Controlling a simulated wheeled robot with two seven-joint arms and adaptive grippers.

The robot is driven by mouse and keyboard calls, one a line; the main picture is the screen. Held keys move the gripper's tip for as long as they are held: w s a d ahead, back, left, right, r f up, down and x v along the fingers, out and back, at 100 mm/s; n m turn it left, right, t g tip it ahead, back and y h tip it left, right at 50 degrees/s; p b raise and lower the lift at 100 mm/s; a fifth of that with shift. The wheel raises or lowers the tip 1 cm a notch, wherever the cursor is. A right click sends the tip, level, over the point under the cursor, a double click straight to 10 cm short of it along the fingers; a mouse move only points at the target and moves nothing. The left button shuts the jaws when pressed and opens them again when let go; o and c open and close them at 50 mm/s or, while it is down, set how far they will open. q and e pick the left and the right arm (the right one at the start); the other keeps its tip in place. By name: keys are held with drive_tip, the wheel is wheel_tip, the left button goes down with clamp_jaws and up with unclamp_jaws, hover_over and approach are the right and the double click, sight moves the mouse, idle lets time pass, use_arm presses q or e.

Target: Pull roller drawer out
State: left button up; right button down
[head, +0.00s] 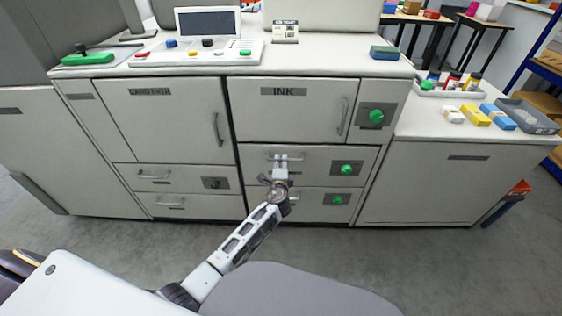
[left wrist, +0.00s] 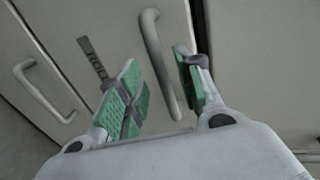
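The roller drawer (head: 318,158) is the upper of two drawers below the INK door, and its front looks flush with the cabinet. Its bar handle (left wrist: 160,62) runs between the fingers in the left wrist view, beside a dark label (left wrist: 97,60) reading "ROLL", partly hidden. My left gripper (head: 282,160) is at this handle in the head view and covers part of it. In the left wrist view the gripper (left wrist: 160,90) is open, its green pads on either side of the handle with gaps visible. My right gripper is not in view.
Another drawer (head: 310,204) lies directly below, and its front carries a green knob (head: 337,200). The INK door (head: 285,115) above is shut. A second handle (left wrist: 45,90) shows at left in the left wrist view. Grey floor in front of the cabinet is clear.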

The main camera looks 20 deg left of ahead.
sight(281, 159)
use_arm(q)
drive_tip(key=shift+b+x, duration=0.3)
drive_tip(key=shift+x, duration=1.5)
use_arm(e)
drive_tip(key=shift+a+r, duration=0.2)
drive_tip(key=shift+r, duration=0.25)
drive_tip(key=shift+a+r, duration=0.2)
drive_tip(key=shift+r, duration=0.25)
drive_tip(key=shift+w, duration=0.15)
use_arm(q)
drive_tip(key=shift+c, duration=0.5)
clamp_jaws()
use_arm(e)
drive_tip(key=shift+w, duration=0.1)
